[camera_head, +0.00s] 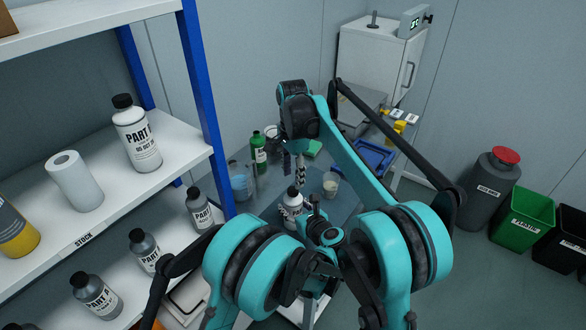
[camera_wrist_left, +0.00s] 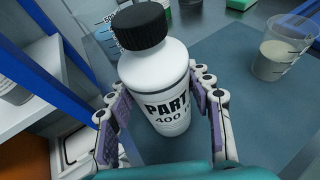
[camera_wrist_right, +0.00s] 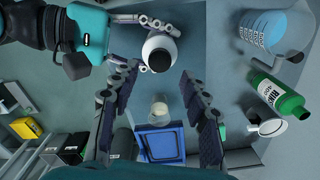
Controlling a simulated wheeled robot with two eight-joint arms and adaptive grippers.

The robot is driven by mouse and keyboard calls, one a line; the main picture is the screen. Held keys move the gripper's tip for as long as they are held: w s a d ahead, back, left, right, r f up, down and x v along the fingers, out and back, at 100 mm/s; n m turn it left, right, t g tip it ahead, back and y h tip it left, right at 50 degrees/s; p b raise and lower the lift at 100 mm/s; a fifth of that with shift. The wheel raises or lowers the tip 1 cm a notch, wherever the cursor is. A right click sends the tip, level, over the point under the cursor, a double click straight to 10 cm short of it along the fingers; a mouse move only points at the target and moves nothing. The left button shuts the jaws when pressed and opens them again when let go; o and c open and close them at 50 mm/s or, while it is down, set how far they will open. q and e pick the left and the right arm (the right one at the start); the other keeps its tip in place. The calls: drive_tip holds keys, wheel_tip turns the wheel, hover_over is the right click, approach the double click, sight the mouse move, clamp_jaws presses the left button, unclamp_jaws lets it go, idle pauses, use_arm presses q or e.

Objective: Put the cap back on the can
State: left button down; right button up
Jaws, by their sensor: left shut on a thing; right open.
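The can is a white bottle (camera_head: 291,208) with a "PART" label, standing at the grey-blue mat on the bench. A black ribbed cap (camera_wrist_left: 139,27) sits on its neck; I cannot tell how tightly. My left gripper (camera_wrist_left: 155,88) is shut around the bottle's body, one finger on each side. My right gripper (camera_head: 300,168) is open and points down above the bottle. In the right wrist view the cap (camera_wrist_right: 158,60) shows from above, between and just beyond the fingertips of my right gripper (camera_wrist_right: 158,77), with nothing held between them.
A beaker of pale liquid (camera_wrist_left: 284,48) stands to the bottle's right. A green bottle (camera_head: 259,152) and a larger beaker (camera_head: 240,183) stand at the back left. A blue tray (camera_head: 375,157) lies at the right. A stock shelf (camera_head: 185,152) with several bottles borders the left.

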sight(293, 189)
drive_tip(key=n, duration=0.2)
drive_tip(key=r+n, duration=0.1)
drive_tip(key=n, duration=0.1)
drive_tip(key=shift+n, duration=0.4)
drive_tip(key=n, duration=0.4)
drive_tip(key=shift+r+n, duration=0.35)
drive_tip(key=shift+n, duration=0.05)
drive_tip(key=n, duration=0.4)
drive_tip(key=shift+r, duration=0.3)
drive_tip(key=n, duration=0.4)
drive_tip(key=shift+r, duration=0.3)
drive_tip(key=shift+f, duration=4)
